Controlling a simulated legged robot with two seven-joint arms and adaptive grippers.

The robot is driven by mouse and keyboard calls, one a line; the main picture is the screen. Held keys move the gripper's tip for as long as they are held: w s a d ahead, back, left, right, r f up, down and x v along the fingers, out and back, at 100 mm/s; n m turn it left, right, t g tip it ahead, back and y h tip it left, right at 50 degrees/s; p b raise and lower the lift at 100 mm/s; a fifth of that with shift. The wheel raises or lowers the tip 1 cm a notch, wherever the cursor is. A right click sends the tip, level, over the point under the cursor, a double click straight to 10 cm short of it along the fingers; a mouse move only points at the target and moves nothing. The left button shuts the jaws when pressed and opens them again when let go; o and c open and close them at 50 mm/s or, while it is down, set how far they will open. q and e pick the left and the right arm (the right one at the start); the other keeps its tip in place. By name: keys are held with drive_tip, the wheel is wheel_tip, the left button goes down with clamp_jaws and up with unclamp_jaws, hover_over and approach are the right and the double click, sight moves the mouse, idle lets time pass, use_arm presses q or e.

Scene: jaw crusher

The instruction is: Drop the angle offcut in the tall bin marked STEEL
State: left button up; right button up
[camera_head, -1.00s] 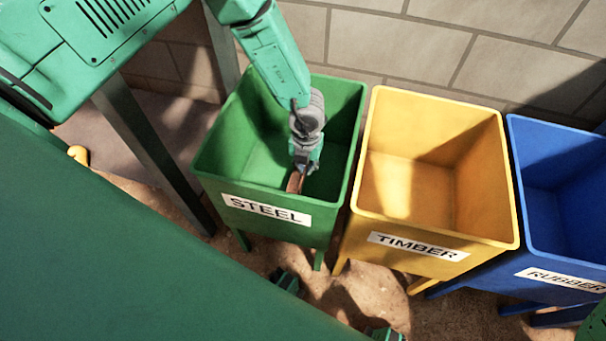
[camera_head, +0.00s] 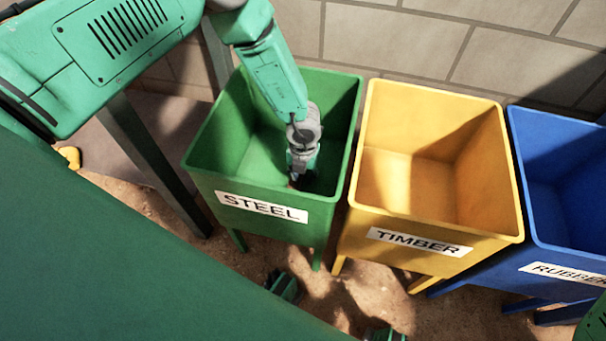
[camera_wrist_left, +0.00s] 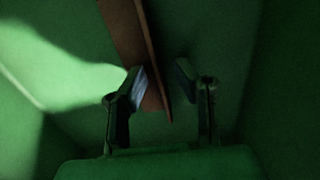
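The green STEEL bin (camera_head: 203,150) stands left of the other bins, its label on the front. My left gripper (camera_head: 298,176) reaches down inside it. In the left wrist view the left gripper (camera_wrist_left: 164,82) is open, with a gap between its fingers. The rust-brown angle offcut (camera_wrist_left: 128,35) lies beyond the fingers there, its near end between them. It overlaps behind the left-hand finger and stands clear of the right-hand one. I cannot tell whether it rests on the bin's floor. In the head view it is almost wholly hidden by the gripper.
The yellow TIMBER bin (camera_head: 375,130) stands close to the right of the STEEL bin, and the blue RUBBER bin (camera_head: 530,200) beyond it. A block wall (camera_head: 420,45) runs behind. A large dark green surface (camera_head: 130,260) fills the lower left.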

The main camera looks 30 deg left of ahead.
sight(303, 177)
use_arm(q)
wheel_tip(303, 177, up, 12)
drive_tip(key=p, duration=0.5)
drive_tip(key=shift+r, duration=0.15)
idle(0.3)
